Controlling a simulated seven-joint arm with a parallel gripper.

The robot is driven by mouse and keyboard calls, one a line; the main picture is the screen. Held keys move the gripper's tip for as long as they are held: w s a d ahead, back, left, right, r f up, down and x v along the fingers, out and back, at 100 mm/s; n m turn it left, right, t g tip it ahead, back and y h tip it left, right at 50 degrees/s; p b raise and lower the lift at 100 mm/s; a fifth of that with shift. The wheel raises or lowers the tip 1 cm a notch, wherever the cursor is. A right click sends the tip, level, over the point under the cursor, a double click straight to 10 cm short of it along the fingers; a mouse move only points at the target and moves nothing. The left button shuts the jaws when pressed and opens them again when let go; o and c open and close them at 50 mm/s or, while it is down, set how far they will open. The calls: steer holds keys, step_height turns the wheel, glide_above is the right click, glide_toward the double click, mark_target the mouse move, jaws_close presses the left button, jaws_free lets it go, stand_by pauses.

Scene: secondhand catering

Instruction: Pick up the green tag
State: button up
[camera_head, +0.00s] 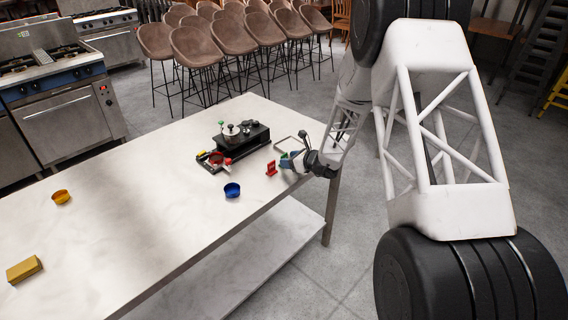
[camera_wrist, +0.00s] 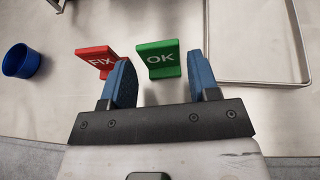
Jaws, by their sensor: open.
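The green tag (camera_wrist: 157,52), marked "OK", stands on the table in the wrist view. It lies just beyond and between the two blue fingers of my gripper (camera_wrist: 160,75), which is open and empty. The right finger is close to the tag's right edge; I cannot tell whether they touch. In the head view, a little of the green tag (camera_head: 285,161) shows beside my gripper (camera_head: 296,161), partly hidden by it.
A red tag (camera_wrist: 97,58), marked "FIX", stands just left, near the left finger. A blue cup (camera_head: 232,190) sits further left. A black appliance (camera_head: 240,145) stands behind. The table's (camera_head: 140,235) left middle is mostly clear.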

steer(key=shift+x, duration=1.75)
steer(key=shift+d, duration=0.1)
steer(key=c, duration=0.7)
steer(key=shift+r, duration=0.15)
steer(key=shift+r, duration=1.4)
steer(key=shift+s+r, duration=0.25)
steer(key=shift+s, duration=0.05)
steer(key=s+d, duration=0.1)
steer(key=s, duration=0.4)
steer(key=s+d+r, duration=0.1)
steer(key=s, duration=0.9)
steer(key=shift+s+d+r, duration=0.1)
steer(key=shift+d+r, duration=0.05)
steer(key=shift+d, duration=0.25)
